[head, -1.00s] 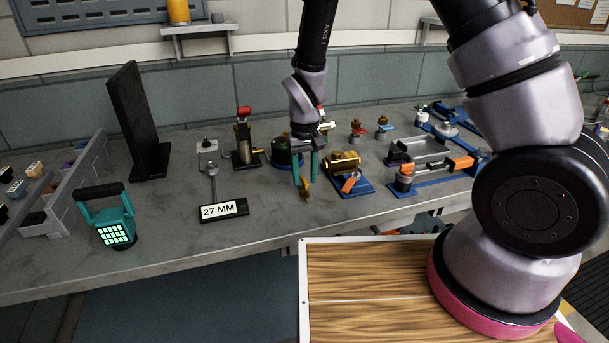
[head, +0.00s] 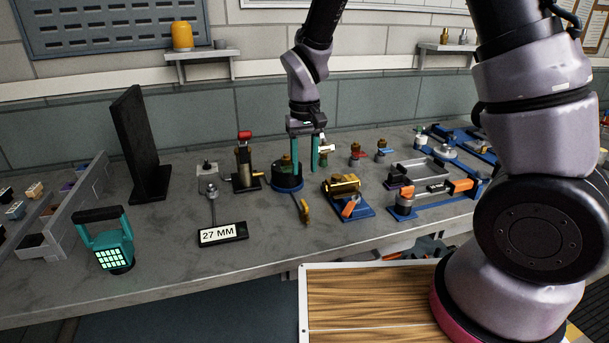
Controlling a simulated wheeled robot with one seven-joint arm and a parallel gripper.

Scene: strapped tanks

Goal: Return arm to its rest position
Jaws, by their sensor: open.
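My gripper (head: 305,172) hangs from my arm over the middle of the grey workbench (head: 280,235). Its two teal fingers point down and stand apart, with nothing held between them. Behind and partly between the fingers stands a dark round fixture on a blue base (head: 287,178). A small brass-coloured piece with a dark handle (head: 304,209) lies on the bench just below and in front of the fingers. A brass cylinder on a blue plate (head: 343,186) stands just right of the gripper.
A 27 MM sign (head: 222,233), a teal lamp (head: 108,242) and a tall black panel (head: 138,145) stand on the left. A red-topped fixture (head: 244,160) is left of the gripper. Blue-framed fixtures (head: 435,190) crowd the right.

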